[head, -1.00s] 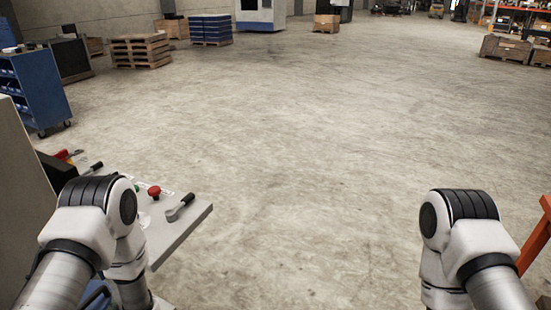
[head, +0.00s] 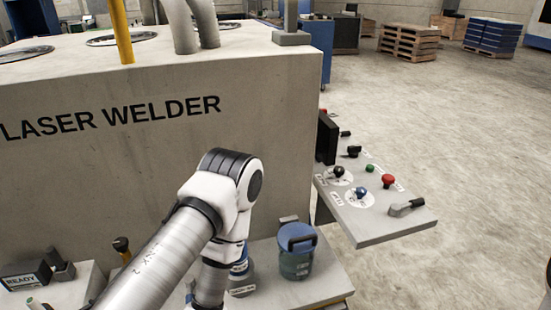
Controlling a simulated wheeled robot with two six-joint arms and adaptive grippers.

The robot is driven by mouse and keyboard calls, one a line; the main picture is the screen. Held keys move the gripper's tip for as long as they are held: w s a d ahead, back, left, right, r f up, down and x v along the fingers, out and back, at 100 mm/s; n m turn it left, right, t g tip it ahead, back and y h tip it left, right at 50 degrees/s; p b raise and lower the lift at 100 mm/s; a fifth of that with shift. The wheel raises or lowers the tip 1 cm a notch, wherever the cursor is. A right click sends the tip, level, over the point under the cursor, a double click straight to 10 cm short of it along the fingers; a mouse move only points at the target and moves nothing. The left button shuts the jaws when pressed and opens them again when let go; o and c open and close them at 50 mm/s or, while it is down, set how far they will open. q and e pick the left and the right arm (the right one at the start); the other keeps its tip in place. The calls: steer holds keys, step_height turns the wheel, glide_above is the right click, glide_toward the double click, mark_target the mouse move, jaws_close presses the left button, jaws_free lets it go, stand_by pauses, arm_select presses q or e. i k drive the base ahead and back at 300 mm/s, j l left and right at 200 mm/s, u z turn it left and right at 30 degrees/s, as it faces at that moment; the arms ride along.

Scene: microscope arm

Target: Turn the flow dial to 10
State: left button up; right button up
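A grey control shelf (head: 375,226) juts out from the right side of the laser welder. Two knobs on round white dial plates stand on it: a black knob (head: 338,171) and a blue knob (head: 361,192). Their labels and scales are too small to read, so I cannot tell which is the flow dial or where it points. My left arm reaches in front of the welder, left of the shelf. Its gripper is below the picture's lower edge. My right gripper is not in view.
The shelf also carries a red button (head: 387,181), a green button (head: 369,168) and a lever (head: 406,207). The welder body (head: 100,160) fills the left. A blue-lidded canister (head: 296,250) stands on a lower ledge near my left arm.

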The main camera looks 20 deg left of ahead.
mark_target(339, 170)
steer(key=u, duration=0.3)
steer(key=i+l+z, duration=0.75)
steer(key=l+z, duration=0.2)
steer(key=i+l+z, duration=0.45)
steer(key=i+l+u, duration=0.1)
steer(key=i, duration=0.3)
steer(key=i+l, duration=0.15)
steer(key=i, duration=0.25)
steer(key=i+l+u, duration=0.15)
steer(key=i, duration=0.25)
